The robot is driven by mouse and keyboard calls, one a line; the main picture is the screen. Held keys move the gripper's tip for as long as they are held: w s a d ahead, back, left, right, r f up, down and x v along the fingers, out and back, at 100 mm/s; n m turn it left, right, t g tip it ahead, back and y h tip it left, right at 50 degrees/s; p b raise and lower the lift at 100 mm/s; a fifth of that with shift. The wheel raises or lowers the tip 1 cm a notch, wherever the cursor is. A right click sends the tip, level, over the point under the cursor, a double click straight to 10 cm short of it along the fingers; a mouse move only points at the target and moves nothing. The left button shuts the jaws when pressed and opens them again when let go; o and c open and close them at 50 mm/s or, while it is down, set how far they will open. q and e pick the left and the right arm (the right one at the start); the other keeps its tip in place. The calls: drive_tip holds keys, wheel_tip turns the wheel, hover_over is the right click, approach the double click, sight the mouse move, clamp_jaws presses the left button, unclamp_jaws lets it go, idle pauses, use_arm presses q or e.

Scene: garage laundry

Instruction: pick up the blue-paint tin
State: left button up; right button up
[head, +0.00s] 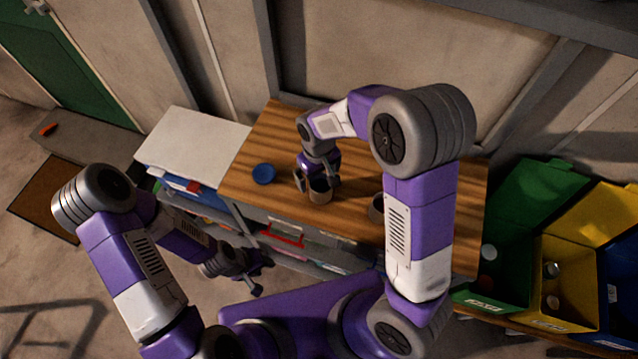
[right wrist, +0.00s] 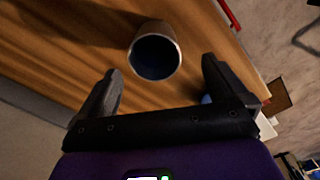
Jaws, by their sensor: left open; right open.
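A small open tin (head: 320,195) stands on the wooden worktop, right at my right gripper (head: 317,180). In the right wrist view this tin (right wrist: 174,50) has a pale rim and a dark, bluish inside, so it looks like the blue-paint tin. It lies just beyond and between the open fingertips of my right gripper (right wrist: 161,68), with nothing held. A second similar tin (head: 376,209) stands further right, partly hidden by my right arm; its contents are unclear. My left gripper (head: 252,274) hangs open and empty in front of the bench.
A round blue lid-like disc (head: 263,174) lies on the worktop (head: 272,132) left of the tin. A white-topped unit (head: 195,138) adjoins on the left. Green (head: 535,200), yellow (head: 598,220) and blue bins stand right. Shelves below the worktop hold several items.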

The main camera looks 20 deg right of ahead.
sight(321, 187)
drive_tip(key=f, duration=0.7)
drive_tip(key=shift+s+d+f, duration=0.1)
drive_tip(key=shift+d, duration=0.3)
drive_tip(key=shift+c, duration=0.2)
drive_tip(key=c, duration=1.2)
